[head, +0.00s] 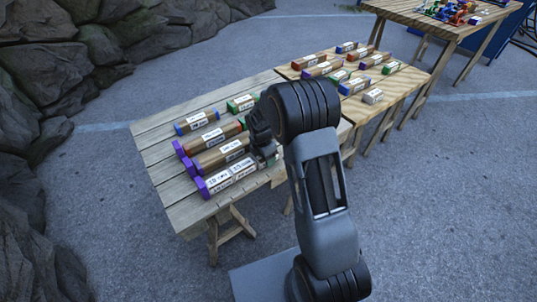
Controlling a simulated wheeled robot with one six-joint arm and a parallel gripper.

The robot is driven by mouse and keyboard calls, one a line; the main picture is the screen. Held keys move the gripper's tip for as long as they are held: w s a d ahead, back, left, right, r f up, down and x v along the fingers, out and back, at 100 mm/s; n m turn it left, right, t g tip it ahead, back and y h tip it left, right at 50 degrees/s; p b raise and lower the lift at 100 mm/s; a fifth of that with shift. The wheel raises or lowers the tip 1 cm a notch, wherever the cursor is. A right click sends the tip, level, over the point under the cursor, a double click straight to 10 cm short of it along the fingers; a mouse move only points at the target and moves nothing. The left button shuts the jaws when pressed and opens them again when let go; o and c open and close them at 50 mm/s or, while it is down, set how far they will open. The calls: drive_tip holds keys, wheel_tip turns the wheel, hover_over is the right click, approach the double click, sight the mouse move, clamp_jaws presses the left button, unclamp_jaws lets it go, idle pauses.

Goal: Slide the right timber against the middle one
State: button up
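Three long brown timbers with purple left ends and white labels lie roughly side by side on the near wooden table (165,185). The nearest timber (230,177) lies at the table's front edge. The middle timber (221,156) is just behind it, and the far timber (212,138), with a red part, is behind that. I cannot tell for certain which one the task calls right, nor whether they touch. My gripper (266,152) is low at the right ends of the nearer timbers, partly hidden by my arm. Its fingers are too dark and covered to show their opening or contact.
A blue-ended timber (197,122) and a green-ended one (241,103) lie farther back. Several labelled blocks cover a second table (405,82) to the right. A third table (410,12) holds small coloured parts. Rocks (110,35) stand left and behind.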

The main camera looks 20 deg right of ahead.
drive_tip(key=shift+s+a, duration=0.15)
drive_tip(key=shift+a, duration=0.3)
drive_tip(key=shift+a, duration=0.35)
drive_tip(key=o, duration=0.8)
drive_tip(key=shift+s+a, duration=0.1)
drive_tip(key=shift+c, duration=0.2)
drive_tip(key=shift+o, duration=1.3)
drive_tip(key=shift+d, duration=0.2)
drive_tip(key=shift+r, duration=0.1)
wheel_tip(320, 180, up, 14)
drive_tip(key=a+p, duration=0.1)
drive_tip(key=p, duration=0.2)
drive_tip(key=shift+s+a+f, duration=0.2)
drive_tip(key=shift+a+f, duration=0.05)
